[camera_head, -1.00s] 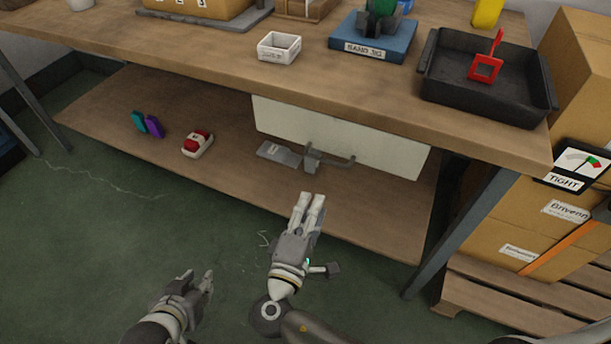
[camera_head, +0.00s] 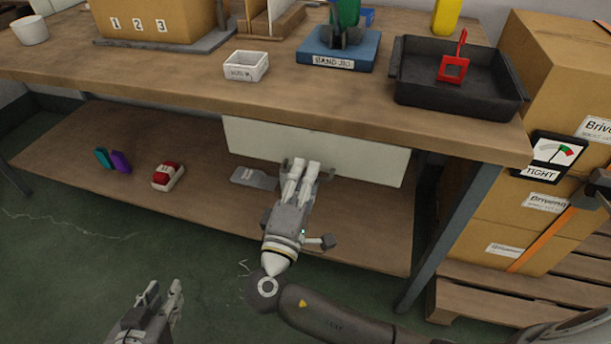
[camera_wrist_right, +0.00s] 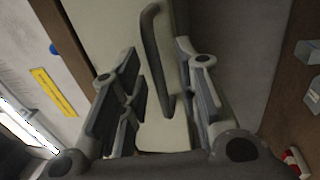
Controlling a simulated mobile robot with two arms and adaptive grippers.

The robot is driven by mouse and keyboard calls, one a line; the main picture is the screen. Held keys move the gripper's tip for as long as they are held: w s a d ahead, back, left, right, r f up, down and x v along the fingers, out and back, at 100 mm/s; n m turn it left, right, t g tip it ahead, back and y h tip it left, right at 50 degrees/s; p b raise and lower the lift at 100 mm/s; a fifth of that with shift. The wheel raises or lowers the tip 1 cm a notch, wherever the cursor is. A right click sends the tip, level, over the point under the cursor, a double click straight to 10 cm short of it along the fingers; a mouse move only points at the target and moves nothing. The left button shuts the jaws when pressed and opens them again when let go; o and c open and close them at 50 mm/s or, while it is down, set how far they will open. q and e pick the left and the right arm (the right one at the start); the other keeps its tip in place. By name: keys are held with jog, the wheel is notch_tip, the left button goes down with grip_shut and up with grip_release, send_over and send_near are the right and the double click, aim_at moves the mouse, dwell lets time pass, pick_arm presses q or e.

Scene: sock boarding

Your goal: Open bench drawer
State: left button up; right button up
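The bench drawer (camera_head: 365,155) has a plain pale front under the bench top. It looks shut, with its front close below the bench edge. In the head view its handle is mostly hidden behind my right gripper (camera_head: 306,168). In the right wrist view the grey bar handle (camera_wrist_right: 151,45) runs between the spread fingers of my right gripper (camera_wrist_right: 160,65), with a gap showing on each side. My right gripper is open around or just before the handle; exact depth is unclear. My left gripper (camera_head: 166,287) is low over the floor, empty, fingers apart.
The bench top (camera_head: 170,85) carries a white bin (camera_head: 246,66), a blue band jig (camera_head: 338,52) and a black tray (camera_head: 455,90) with a red frame. The lower shelf (camera_head: 75,140) holds a red-and-white item (camera_head: 167,176). Boxes (camera_head: 540,75) and a pallet stand right.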

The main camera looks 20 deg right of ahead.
jog(key=shift+w+d, duration=0.15)
jog(key=shift+w, duration=0.1)
grip_shut()
dwell(0.3)
